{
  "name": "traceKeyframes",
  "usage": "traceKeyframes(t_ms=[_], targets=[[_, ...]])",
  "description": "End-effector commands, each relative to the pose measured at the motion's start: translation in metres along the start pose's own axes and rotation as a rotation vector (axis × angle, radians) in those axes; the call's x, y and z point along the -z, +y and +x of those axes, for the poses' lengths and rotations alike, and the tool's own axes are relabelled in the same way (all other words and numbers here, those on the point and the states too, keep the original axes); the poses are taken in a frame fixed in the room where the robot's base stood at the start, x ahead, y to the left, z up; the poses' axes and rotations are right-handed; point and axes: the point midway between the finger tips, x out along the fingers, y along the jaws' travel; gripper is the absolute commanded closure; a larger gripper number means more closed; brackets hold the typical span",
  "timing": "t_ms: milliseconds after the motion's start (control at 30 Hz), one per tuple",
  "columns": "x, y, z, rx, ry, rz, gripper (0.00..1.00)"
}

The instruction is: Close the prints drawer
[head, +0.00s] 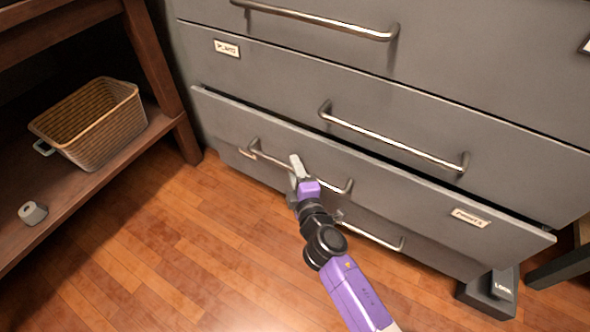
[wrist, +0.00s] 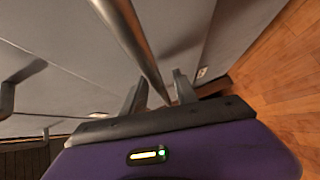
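The prints drawer (head: 400,190) is a grey drawer low in the cabinet. It stands out a little, with a dark gap along its top edge. Its small label (head: 470,217) is at the right, with lettering too small to read surely. Its metal bar handle (head: 330,182) runs across the front and also shows in the wrist view (wrist: 138,45). My gripper (head: 296,166) is at the middle of this handle. In the wrist view its two fingers (wrist: 158,92) stand apart with the bar between them. I cannot tell whether either finger touches it.
The drawers above (head: 360,100) look shut. Another handle (head: 375,236) shows below the prints drawer. A wooden shelf (head: 160,128) with a wicker basket (head: 108,125) stands at the left. A dark box (head: 490,292) sits on the floor at the right. The wooden floor (head: 190,260) is clear at front left.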

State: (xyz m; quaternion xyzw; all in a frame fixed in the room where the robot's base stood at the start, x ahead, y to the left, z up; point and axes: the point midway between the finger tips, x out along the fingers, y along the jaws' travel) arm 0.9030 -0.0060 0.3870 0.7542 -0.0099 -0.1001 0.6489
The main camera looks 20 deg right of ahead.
Motion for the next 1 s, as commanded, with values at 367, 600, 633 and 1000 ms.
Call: traceKeyframes(t_ms=[367,600,633,1000], targets=[[-0.0002,0.0,-0.0003,0.0,0.0,0.0,1.0],[-0.0003,-0.0002,-0.0004,0.0,0.0,0.0,1.0],[-0.0003,-0.0002,-0.0004,0.0,0.0,0.0,1.0],[-0.0003,-0.0004,-0.0005,0.001,-0.001,0.0,1.0]])
